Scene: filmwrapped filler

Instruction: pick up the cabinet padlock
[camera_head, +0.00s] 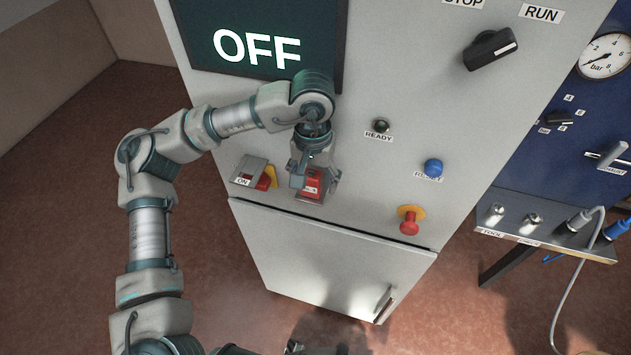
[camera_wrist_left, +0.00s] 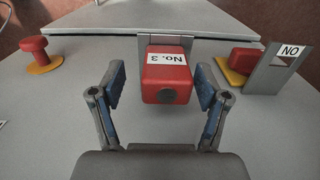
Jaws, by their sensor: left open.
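The cabinet padlock (camera_head: 313,185) is a red block with a white label at the front panel's lower edge. In the left wrist view the padlock (camera_wrist_left: 166,80) reads "No. 3" upside down and sits against a grey metal plate. My left gripper (camera_head: 314,183) reaches down to it from above. In the left wrist view the fingers of my left gripper (camera_wrist_left: 161,84) are open, one on each side of the padlock, with a visible gap to both. The gripper partly covers the padlock in the head view. My right gripper is not seen.
Left of the padlock is a hinged ON cover (camera_head: 249,169) with a red and yellow part. To the right are a red emergency button (camera_head: 409,224) and a blue button (camera_head: 433,168). A cabinet door (camera_head: 315,258) with a handle lies below.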

